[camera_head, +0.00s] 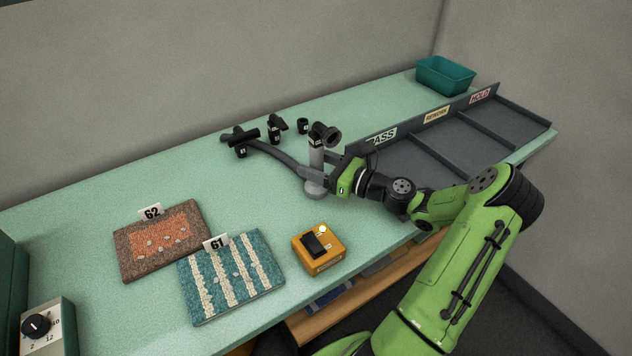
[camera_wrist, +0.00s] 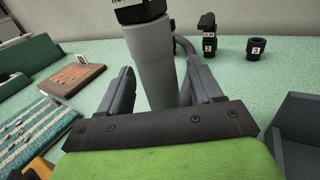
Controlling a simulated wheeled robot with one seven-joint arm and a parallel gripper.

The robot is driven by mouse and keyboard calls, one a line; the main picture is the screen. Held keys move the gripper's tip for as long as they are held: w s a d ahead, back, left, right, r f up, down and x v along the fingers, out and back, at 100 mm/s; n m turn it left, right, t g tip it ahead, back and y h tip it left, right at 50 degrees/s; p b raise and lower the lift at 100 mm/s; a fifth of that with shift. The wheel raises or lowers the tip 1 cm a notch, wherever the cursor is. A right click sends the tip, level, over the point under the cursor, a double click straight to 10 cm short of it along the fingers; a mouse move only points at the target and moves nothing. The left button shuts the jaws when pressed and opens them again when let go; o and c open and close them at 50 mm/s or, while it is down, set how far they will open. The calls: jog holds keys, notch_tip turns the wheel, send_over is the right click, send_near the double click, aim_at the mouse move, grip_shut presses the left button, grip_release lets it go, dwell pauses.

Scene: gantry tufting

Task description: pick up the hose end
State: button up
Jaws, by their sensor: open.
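A grey upright tube with a black, labelled top stands on the bench; it appears to be the hose end (camera_head: 316,156), though its label is only partly readable. It has a round grey foot. In the wrist view the tube (camera_wrist: 158,70) rises between the two fingers of my gripper (camera_wrist: 161,75), with a visible gap to the left finger and a narrower one on the right. My gripper (camera_head: 317,170) is open around the tube at mid-height. A dark grey hose (camera_head: 277,153) curves from the back left towards the tube; where it joins is hidden.
Black fittings (camera_head: 275,131) stand behind on small labelled bases. A grey divided tray (camera_head: 425,160) with PASS, REWORK and HOLD labels lies to the right. A teal bin (camera_head: 446,75) is at the far end. Two tufted samples (camera_head: 231,277) and an orange switch box (camera_head: 319,249) lie in front left.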

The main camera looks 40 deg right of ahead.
aim_at(317, 128)
jog(key=shift+r, duration=0.1)
jog(key=c, duration=1)
notch_tip(317, 128, up, 10)
jog(key=p, duration=0.4)
